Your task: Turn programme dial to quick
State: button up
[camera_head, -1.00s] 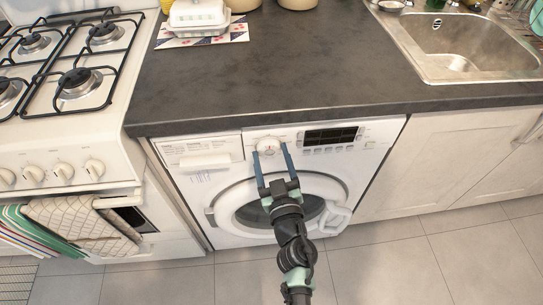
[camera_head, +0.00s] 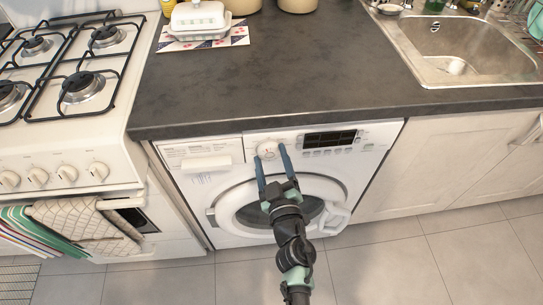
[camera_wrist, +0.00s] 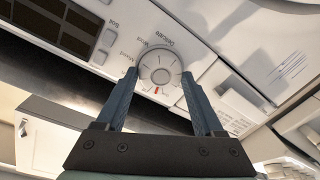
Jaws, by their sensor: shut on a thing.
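The programme dial (camera_head: 267,150) is a round white knob on the washer's (camera_head: 228,149) front panel, right of the detergent drawer. My gripper (camera_head: 270,151) reaches up to it from below, in front of the round door. In the wrist view the dial (camera_wrist: 161,64) sits between the two blue fingers (camera_wrist: 159,75), one on each side, and they are shut on it. A red mark shows on the dial's lower edge in that view. Printed words ring it, "Delicate" and "Wool" among them. The word by the red mark is too small to read surely.
A dark display (camera_head: 330,138) with buttons is right of the dial. The dark countertop (camera_head: 290,75) overhangs just above the panel. The drawer front (camera_head: 207,162) is on the left. The stove (camera_head: 75,125) stands further left, and a cupboard (camera_head: 450,165) is on the right.

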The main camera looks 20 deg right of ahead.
jog(key=shift+a+n+p, duration=0.1)
jog(key=shift+n+p, duration=0.3)
jog(key=shift+n, duration=1.6)
jog(key=o, duration=1.4)
jog(key=shift+c, duration=0.2)
jog(key=shift+s, duration=0.1)
jog(key=s+a, duration=0.2)
jog(key=s, duration=1)
jog(key=shift+s+a+r, duration=0.25)
jog(key=shift+a+r, duration=0.1)
jog(key=shift+r, duration=0.05)
